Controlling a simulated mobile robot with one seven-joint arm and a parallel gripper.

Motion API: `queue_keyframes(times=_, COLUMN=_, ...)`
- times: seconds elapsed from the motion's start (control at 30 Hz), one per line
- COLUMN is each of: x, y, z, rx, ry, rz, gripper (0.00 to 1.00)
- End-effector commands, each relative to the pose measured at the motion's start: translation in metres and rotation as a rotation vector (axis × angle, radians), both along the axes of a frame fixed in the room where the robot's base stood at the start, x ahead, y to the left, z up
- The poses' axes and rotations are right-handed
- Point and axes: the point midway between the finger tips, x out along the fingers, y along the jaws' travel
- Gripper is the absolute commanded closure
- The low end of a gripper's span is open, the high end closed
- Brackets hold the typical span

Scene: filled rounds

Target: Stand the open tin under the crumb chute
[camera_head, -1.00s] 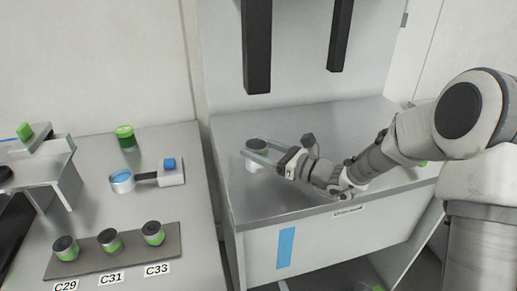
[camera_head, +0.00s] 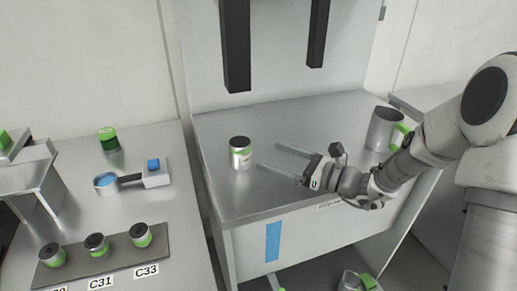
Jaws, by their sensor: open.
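A silver tin (camera_head: 241,158) with a dark top and a green band stands upright on the grey bench (camera_head: 300,205). It is below and a little in front of the left black chute (camera_head: 236,50); a second black chute (camera_head: 318,35) hangs to its right. I cannot tell which one is the crumb chute. My gripper (camera_head: 269,157) is open and empty to the right of the tin. Its two fingers point left towards the tin, with a gap between them and it.
A metal jug (camera_head: 383,130) with a green handle stands at the bench's right, behind my arm. On the left table are a dark rack (camera_head: 110,258) with several tins, a blue-filled pan (camera_head: 106,182) and a green-lidded jar (camera_head: 109,140). Bare bench lies in front of the tin.

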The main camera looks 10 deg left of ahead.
Motion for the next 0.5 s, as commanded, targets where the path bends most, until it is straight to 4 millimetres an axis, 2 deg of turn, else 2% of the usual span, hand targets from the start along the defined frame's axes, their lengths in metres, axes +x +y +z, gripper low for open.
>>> queue_keyframes(times=0.1, x=-0.004, y=-0.013, z=0.0, rx=0.0, ry=0.0, rz=-0.001, gripper=0.0)
queue_keyframes(times=0.2, x=-0.006, y=-0.018, z=0.0, rx=0.0, ry=0.0, rz=0.0, gripper=0.0)
queue_keyframes(times=0.4, x=-0.008, y=-0.018, z=0.001, rx=-0.007, ry=-0.005, rz=0.007, gripper=0.0)
queue_keyframes(times=0.5, x=-0.019, y=-0.014, z=0.006, rx=-0.051, ry=-0.043, rz=0.047, gripper=0.0)
